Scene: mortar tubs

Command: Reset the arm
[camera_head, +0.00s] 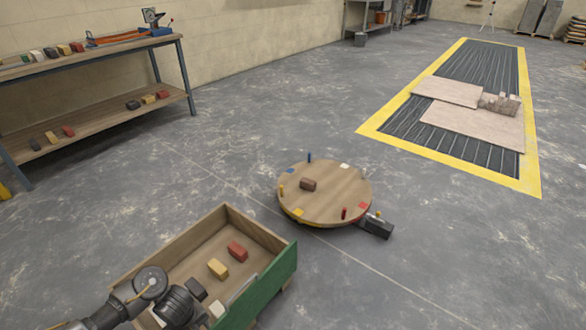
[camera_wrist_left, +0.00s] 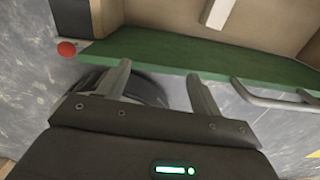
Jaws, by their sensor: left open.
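My left arm (camera_head: 120,305) comes in at the bottom left of the head view, over the near end of a wooden box (camera_head: 205,222) with a green side. My left gripper (camera_wrist_left: 162,72) shows in the left wrist view with its two fingers apart and nothing between them. Its fingertips are close to the green side (camera_wrist_left: 190,52) in that view; I cannot tell whether they touch it. The jaws cannot be made out in the head view. My right gripper is in neither view.
The box holds a red block (camera_head: 237,251), a yellow block (camera_head: 218,269) and other pieces. A round wooden turntable (camera_head: 325,205) bears a brown block (camera_head: 308,185) and coloured pegs. A workbench (camera_head: 90,48) stands left. Grey floor (camera_head: 440,250) is clear at right.

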